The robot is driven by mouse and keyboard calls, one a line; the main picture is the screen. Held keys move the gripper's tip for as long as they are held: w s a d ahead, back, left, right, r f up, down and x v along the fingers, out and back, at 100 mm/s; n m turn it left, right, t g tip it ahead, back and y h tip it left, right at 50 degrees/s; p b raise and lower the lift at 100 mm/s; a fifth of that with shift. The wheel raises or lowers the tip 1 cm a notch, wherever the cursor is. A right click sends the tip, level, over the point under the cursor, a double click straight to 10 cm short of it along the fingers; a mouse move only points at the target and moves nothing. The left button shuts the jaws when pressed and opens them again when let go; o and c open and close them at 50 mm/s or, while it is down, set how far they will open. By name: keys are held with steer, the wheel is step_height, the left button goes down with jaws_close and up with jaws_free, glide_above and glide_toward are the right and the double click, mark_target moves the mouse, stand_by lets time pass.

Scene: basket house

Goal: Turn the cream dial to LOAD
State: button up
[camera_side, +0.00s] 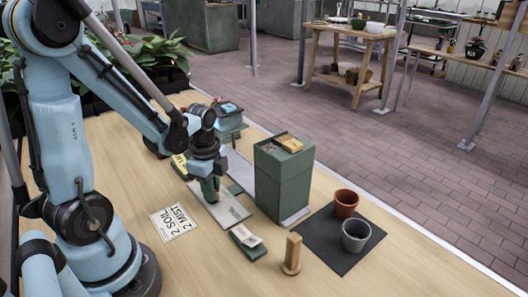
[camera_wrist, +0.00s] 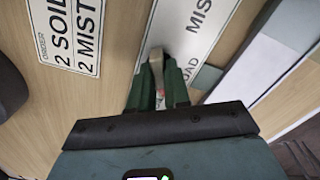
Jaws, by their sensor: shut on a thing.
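The cream dial (camera_wrist: 156,60) shows as a narrow bar between my green fingers in the wrist view. My gripper (camera_wrist: 159,82) is shut on it. The dial sits on a pale panel (camera_wrist: 192,32) printed with "MIS..." at the top and a partly covered "...OAD" beside the right finger. In the side view my gripper (camera_side: 211,195) points down onto this panel (camera_side: 232,212) and hides the dial. Which label the dial points at I cannot tell.
An order card (camera_side: 173,222) reading "2 SOIL 2 MIST" lies left of the panel. A tall green box (camera_side: 283,180) stands close on the right.

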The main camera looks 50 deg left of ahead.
steer(key=n, duration=0.6)
stand_by(0.3)
steer(key=n, duration=0.6)
steer(key=o, duration=1.4)
steer(key=shift+o, duration=0.2)
